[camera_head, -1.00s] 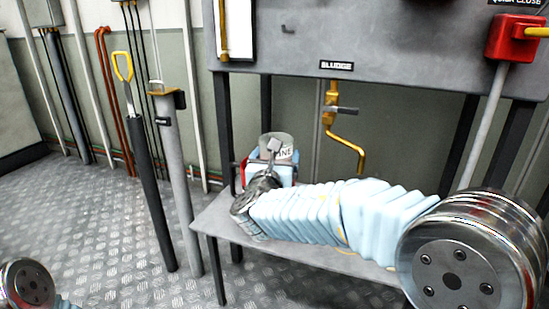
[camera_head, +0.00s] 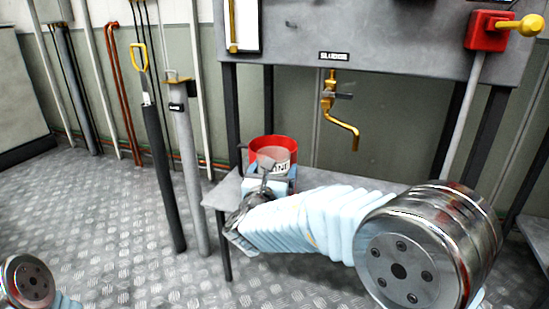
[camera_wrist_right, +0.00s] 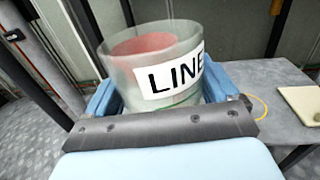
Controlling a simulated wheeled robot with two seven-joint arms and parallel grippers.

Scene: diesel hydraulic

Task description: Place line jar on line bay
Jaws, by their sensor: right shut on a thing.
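The line jar (camera_head: 271,158) is a clear, greyish cylinder with a white label reading LINE. My right gripper (camera_head: 266,184) is shut on it and holds it over the left end of the grey bench (camera_head: 365,183). In the right wrist view the jar (camera_wrist_right: 172,75) stands between the two blue fingers of my right gripper (camera_wrist_right: 160,88), slightly tilted in the picture. A reddish surface shows in or through the jar. I cannot make out a marked line bay in these views. My left gripper is out of view; only part of my left arm shows at the bottom left.
A red open container (camera_head: 290,145) is behind the jar. A yellow tap (camera_head: 329,95) hangs above the bench under a SLUDGE label. A beige pad (camera_wrist_right: 303,103) lies on the bench in the wrist view. Upright pipes (camera_head: 187,150) stand left of the bench.

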